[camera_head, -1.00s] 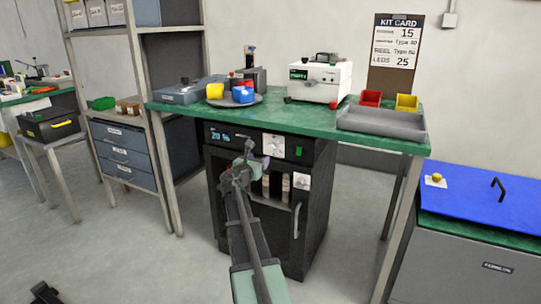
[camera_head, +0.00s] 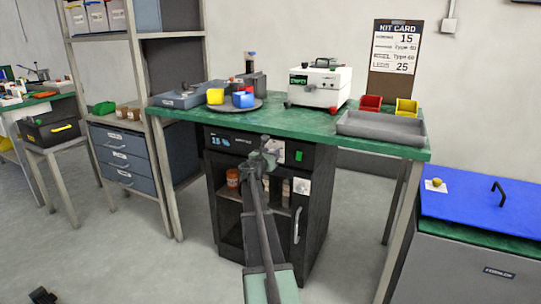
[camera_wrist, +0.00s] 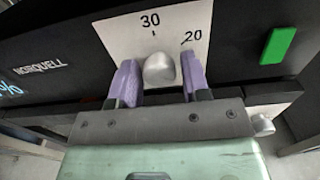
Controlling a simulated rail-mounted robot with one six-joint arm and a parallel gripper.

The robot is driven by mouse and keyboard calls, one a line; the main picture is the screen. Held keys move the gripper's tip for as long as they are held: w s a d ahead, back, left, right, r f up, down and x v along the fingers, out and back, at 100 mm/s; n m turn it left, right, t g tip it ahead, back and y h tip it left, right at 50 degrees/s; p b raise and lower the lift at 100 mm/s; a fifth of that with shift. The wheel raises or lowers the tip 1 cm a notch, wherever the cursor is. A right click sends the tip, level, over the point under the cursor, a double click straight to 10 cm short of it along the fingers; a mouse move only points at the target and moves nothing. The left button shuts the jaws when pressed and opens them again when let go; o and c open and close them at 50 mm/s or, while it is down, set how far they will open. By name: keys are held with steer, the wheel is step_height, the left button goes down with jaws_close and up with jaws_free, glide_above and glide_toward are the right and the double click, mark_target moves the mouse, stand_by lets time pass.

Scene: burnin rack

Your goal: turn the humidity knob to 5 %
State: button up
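The humidity knob (camera_wrist: 160,70) is a small grey rounded knob on a white dial plate (camera_wrist: 118,36) in the wrist view. The marks 30 and 20 show above it and to its upper right. The purple fingers of my gripper (camera_wrist: 161,82) stand close against both of its sides and appear shut on it. In the head view my gripper (camera_head: 263,160) is in front of the cabinet's upper panel and hides the knob. The blue display (camera_head: 220,140) at the panel's left reads about 15 %. The wrist view shows only its edge, with a % sign.
A green switch (camera_wrist: 278,45) sits right of the dial. Another silver knob (camera_wrist: 262,125) shows lower right in the wrist view. The black cabinet (camera_head: 318,200) stands under a green bench (camera_head: 300,122), with a door handle (camera_head: 297,224) at its right.

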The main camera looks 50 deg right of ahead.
steer(key=c, duration=0.6)
steer(key=shift+m, duration=0.3)
steer(key=m, duration=1.1)
stand_by(0.4)
steer(key=o, duration=0.9)
